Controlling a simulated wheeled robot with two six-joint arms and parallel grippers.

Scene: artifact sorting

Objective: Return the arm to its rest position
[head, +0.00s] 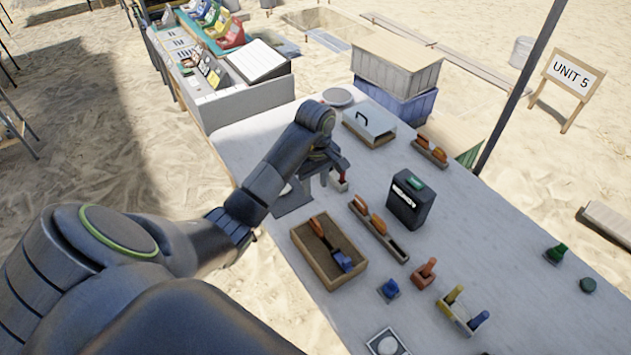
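My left arm reaches in from the left, and its gripper (322,178) hangs over the far left part of the grey table (470,220). A small red object (342,176) on a pale base stands right beside the fingers, partly hidden by them. I cannot tell whether the fingers touch it, or whether they are open or shut. A dark flat plate (292,200) lies just below the gripper. My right gripper is not in view.
Near the arm are a wooden tray (301,238) with brushes, a narrow brush rack (394,247) and a black case (410,200). Several small coloured-handled items, including a red one (424,274), stand nearer. A grey bin unit (240,105) adjoins the table's far left. The table's right side is mostly clear.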

